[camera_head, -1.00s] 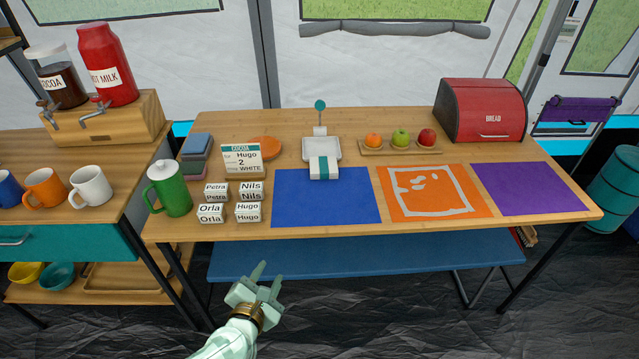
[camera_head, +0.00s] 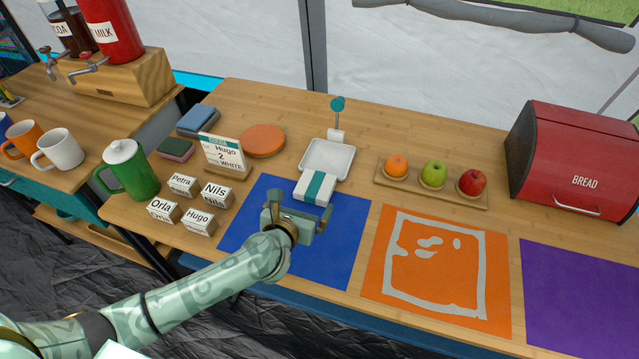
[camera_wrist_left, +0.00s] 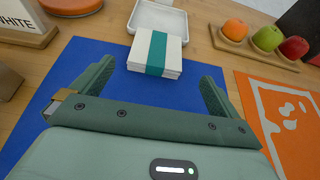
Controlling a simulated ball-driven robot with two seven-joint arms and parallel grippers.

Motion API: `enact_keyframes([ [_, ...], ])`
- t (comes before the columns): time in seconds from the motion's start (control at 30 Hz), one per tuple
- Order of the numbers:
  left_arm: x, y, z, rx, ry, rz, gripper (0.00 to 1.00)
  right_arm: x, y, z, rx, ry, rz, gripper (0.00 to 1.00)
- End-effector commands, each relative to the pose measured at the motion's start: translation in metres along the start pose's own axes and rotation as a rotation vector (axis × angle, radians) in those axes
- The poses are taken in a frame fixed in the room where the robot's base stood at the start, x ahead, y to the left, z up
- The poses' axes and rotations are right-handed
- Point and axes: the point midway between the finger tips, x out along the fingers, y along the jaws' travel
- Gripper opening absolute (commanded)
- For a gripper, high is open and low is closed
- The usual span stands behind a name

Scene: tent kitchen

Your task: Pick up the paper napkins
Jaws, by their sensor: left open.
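The paper napkins (camera_head: 315,187) are a white stack with a teal band, lying at the far edge of the blue mat (camera_head: 335,256), against the front of a white tray (camera_head: 328,158). In the left wrist view the napkins (camera_wrist_left: 156,54) show just beyond my fingertips, in line with the gap between them. My left gripper (camera_head: 293,210) is over the blue mat, open and empty, just in front of the napkins and apart from them. It also fills the lower part of the left wrist view (camera_wrist_left: 157,82). My right gripper is not in view.
Several name blocks (camera_head: 198,220) and a green pitcher (camera_head: 130,170) stand left of the blue mat. An order sign (camera_head: 222,155) stands behind the blocks. A fruit tray (camera_head: 450,195), an orange mat (camera_head: 375,270) and a red bread box (camera_head: 570,160) are to the right.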

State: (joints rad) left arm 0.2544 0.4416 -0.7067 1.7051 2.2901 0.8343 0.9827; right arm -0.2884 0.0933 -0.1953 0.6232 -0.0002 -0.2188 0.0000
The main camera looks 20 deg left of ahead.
Motion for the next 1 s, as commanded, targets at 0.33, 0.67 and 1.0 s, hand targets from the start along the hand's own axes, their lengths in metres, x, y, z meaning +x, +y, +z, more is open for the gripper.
enact_keyframes([
  [0.33, 0.058, 0.0, -0.002, 0.002, 0.001, 0.0, 1.0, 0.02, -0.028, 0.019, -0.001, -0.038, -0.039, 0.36],
  [0.67, 0.104, 0.002, -0.004, 0.001, 0.002, 0.0, 1.0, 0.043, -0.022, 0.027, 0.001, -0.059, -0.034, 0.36],
  [1.0, 0.11, 0.002, 0.0, 0.001, 0.0, 0.0, 0.92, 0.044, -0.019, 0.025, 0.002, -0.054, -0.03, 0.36],
])
